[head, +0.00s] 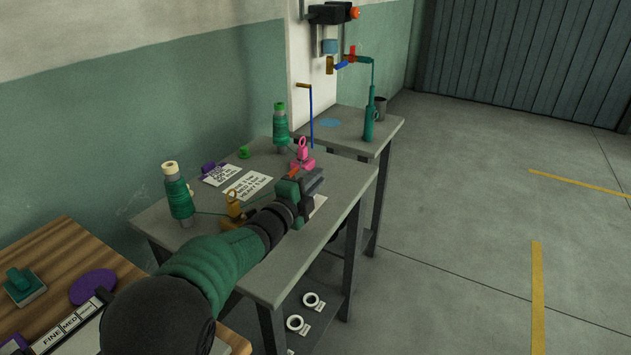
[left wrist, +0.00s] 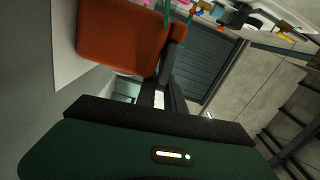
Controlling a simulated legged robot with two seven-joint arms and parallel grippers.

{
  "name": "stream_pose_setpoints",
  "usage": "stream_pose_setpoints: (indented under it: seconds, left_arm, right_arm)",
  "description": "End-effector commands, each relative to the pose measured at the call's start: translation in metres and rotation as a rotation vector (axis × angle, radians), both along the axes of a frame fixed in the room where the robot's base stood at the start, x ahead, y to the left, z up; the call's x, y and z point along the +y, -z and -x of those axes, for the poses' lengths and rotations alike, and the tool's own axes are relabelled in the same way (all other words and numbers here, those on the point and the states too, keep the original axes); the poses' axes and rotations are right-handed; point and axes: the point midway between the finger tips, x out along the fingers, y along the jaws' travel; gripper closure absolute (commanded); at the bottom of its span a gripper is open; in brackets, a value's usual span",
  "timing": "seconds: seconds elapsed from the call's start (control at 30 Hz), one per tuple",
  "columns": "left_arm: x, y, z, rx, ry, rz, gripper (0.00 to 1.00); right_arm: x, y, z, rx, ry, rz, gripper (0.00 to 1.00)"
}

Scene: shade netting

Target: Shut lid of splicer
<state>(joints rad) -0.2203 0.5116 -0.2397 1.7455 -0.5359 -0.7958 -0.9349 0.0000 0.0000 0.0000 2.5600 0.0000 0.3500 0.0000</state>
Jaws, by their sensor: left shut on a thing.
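My left gripper (head: 312,181) reaches over the grey table from the left, above its right front part. An orange part (head: 292,173) shows right beside its fingers. In the left wrist view a large orange-red block (left wrist: 118,36) lies against the dark finger of my left gripper (left wrist: 166,75), which is shut on it. This may be the splicer's lid; how far it stands open cannot be told. The rest of the splicer is mostly hidden behind my gripper. My right gripper is not in view.
The grey table (head: 268,277) also holds green thread cones (head: 178,196) (head: 280,128), a pink clamp-like thing (head: 302,156), a yellow one (head: 235,210) and printed cards (head: 248,186). A wooden bench (head: 62,240) stands at the left front. The floor to the right is free.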

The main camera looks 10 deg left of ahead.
Motion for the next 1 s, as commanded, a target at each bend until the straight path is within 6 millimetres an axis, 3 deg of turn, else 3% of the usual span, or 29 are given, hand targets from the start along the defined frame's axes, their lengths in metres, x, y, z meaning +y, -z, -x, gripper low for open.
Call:
stream_pose_setpoints:
  seconds: [0.1,0.13,0.3,0.67,0.77,1.0]
  left_arm:
    - [0.0,0.002,0.0,0.004,0.0,0.0,1.0]
    - [0.0,0.002,0.0,0.004,0.0,0.0,0.86]
    - [0.0,0.001,0.0,0.004,0.0,0.001,0.65]
    - [0.003,0.0,0.006,0.003,-0.001,0.001,0.65]
    - [0.009,-0.001,0.021,0.003,-0.002,0.001,0.65]
    - [0.035,-0.002,0.085,0.002,-0.003,0.002,0.65]
  right_arm:
    - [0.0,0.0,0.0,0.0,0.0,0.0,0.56]
    - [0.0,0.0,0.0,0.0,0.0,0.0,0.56]
    - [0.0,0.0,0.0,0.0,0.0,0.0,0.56]
    - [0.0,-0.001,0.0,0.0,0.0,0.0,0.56]
    - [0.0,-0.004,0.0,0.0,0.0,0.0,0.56]
    - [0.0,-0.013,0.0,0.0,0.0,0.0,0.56]
